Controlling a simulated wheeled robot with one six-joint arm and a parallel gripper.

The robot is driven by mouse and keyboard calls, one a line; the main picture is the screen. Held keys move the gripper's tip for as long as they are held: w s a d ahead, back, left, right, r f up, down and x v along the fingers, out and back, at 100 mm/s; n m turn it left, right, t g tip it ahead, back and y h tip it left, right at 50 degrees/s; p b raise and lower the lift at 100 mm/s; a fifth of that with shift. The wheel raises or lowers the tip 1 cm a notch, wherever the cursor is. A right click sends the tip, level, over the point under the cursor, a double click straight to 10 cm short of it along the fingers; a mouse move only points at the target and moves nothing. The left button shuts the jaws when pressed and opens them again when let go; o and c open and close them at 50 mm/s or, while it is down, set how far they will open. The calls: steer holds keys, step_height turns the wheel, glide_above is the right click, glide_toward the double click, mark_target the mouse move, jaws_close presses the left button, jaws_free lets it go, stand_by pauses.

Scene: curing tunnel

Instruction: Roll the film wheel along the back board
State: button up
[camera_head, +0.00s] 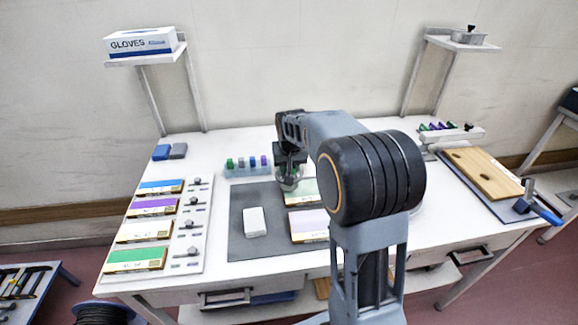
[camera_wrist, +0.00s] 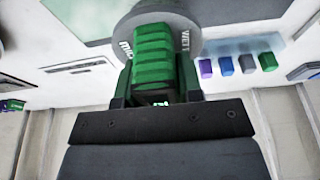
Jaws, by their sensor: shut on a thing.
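My gripper (camera_head: 290,160) is over the far part of the work mat. It is shut on the green ridged handle of the film wheel (camera_wrist: 152,62). The wheel's grey disc shows lettering in the wrist view and appears as a grey round shape under my gripper in the head view (camera_head: 289,183). The back board (camera_head: 303,194), pale green, lies on the dark mat (camera_head: 244,198) by the wheel, and my arm partly covers it. I cannot tell if the wheel touches it. A pale lilac front board (camera_head: 308,226) lies nearer on the mat.
A white block (camera_head: 255,222) lies on the mat's left. A rack of coloured pieces (camera_head: 247,168) stands behind the mat. A panel with coloured cards (camera_head: 152,230) is at left, a wooden board (camera_head: 482,173) at right. Two raised shelves stand at the back.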

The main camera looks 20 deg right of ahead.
steer(key=shift+r+p, duration=2.55)
steer(key=shift+r, duration=0.95)
